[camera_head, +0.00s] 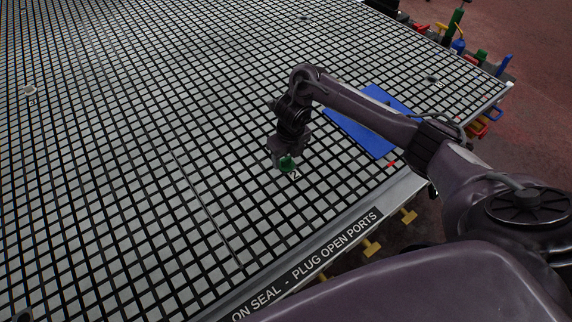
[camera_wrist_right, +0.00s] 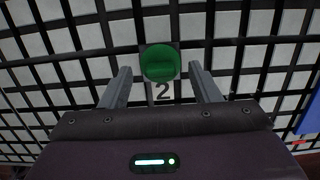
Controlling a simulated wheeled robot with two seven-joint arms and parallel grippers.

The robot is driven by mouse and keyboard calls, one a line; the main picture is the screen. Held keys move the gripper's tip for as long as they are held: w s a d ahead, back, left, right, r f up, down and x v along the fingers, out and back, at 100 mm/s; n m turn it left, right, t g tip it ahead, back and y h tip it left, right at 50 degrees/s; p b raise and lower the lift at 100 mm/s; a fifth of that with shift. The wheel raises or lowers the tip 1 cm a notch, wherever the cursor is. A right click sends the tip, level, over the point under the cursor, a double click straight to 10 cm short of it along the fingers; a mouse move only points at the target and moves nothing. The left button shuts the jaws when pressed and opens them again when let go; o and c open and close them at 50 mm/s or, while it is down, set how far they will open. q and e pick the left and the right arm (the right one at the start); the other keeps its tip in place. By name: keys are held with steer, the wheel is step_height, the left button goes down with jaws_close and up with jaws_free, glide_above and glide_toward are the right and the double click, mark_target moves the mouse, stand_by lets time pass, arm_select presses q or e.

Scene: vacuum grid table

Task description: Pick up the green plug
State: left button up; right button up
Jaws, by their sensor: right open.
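The green plug (camera_head: 287,163) sits on the grid table by the number 2, just below my right gripper in the head view. In the right wrist view the green plug (camera_wrist_right: 160,63) is a round green disc on a dark square, with the number 2 beside it. My right gripper (camera_wrist_right: 160,82) is open, and the plug shows between and slightly beyond its two fingertips. I cannot tell the exact height of the fingers above it. In the head view my right gripper (camera_head: 280,160) partly hides the spot around the plug. My left gripper is not in view.
The grid table (camera_head: 130,150) is mostly clear. A blue sheet (camera_head: 375,120) lies right of the gripper, partly under my arm. A small fitting (camera_head: 31,91) stands at the far left. Several coloured tools line the far right edge, with yellow clamps (camera_head: 371,247) at the front edge.

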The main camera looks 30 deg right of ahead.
steer(key=shift+f, duration=0.35)
steer(key=shift+c, duration=0.3)
steer(key=c, duration=1)
steer(key=shift+r, duration=0.15)
